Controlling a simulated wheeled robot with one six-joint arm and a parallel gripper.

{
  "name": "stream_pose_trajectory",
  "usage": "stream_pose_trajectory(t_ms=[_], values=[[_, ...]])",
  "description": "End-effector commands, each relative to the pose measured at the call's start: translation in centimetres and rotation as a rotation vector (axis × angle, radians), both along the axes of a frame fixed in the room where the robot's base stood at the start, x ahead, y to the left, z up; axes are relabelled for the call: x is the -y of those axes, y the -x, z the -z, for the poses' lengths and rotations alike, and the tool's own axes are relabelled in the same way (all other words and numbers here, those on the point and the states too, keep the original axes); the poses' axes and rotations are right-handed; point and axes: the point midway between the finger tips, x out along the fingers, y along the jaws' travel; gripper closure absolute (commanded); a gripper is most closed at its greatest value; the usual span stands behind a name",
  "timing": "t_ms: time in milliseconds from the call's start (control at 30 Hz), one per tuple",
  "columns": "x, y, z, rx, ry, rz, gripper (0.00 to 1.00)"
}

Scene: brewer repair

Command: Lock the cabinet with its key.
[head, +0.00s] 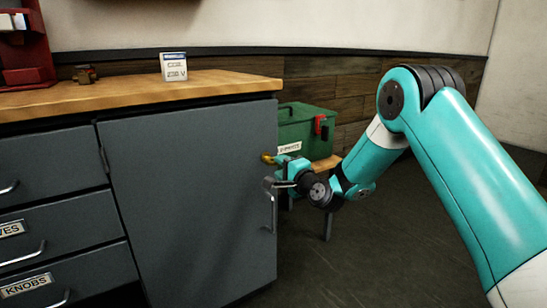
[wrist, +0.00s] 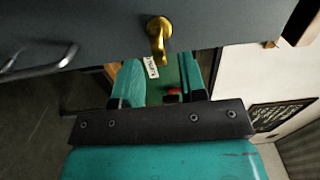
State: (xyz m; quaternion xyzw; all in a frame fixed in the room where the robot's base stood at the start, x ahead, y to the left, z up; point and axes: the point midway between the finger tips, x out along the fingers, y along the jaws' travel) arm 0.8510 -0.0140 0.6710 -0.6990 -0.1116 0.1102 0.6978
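The grey cabinet (head: 190,190) stands on the left with its door flush. A brass piece (head: 267,158), apparently the key in its lock, sticks out near the door's upper right edge. In the wrist view the brass key (wrist: 161,48) extends from a round brass base on the door. My gripper (head: 282,168) is close in front of it. In the wrist view my gripper (wrist: 161,66) is open, its two teal fingers apart on either side of the key's outer end. I cannot tell whether either finger touches it.
The door's bar handle (head: 273,208) is just below my gripper and also shows in the wrist view (wrist: 40,62). A green toolbox (head: 300,130) sits behind on a low wooden stand. A small white box (head: 174,67) is on the worktop (head: 120,92). Floor at right is clear.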

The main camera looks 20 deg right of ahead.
Motion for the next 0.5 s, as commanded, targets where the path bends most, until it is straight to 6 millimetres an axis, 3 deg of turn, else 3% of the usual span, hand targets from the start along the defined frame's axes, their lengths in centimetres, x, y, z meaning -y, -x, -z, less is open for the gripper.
stream_pose_trajectory(t_ms=[200, 500], values=[[-1.1, -3.3, 0.2, 0.0, 0.0, -0.001, 0.62], [-1.4, -4.5, 0.1, -0.002, -0.002, 0.002, 0.62]])
